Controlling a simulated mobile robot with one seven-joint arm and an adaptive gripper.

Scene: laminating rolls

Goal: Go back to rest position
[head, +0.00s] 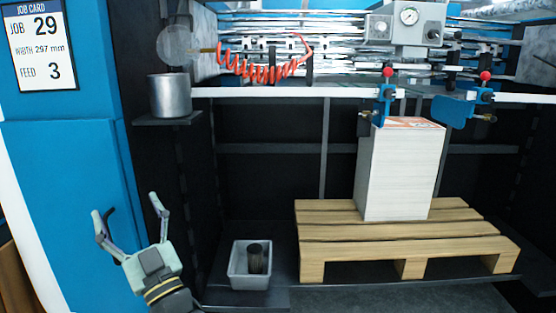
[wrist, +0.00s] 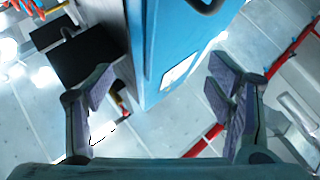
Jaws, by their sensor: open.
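My gripper (head: 130,226) is at the lower left of the head view, in front of the blue machine side. Its two fingers are spread wide with nothing between them. In the wrist view, both fingers of my gripper (wrist: 162,100) stand apart at left and right. Between and beyond them are a blue panel (wrist: 172,45) and the pale floor (wrist: 150,150). The gripper touches nothing that I can see.
A blue cabinet (head: 70,190) with a job card (head: 40,45) stands at left. A metal cup (head: 170,95) sits on a small shelf. A grey bin (head: 250,280) holds a dark cylinder (head: 256,258). A paper stack (head: 395,175) stands on a wooden pallet (head: 400,235) at right.

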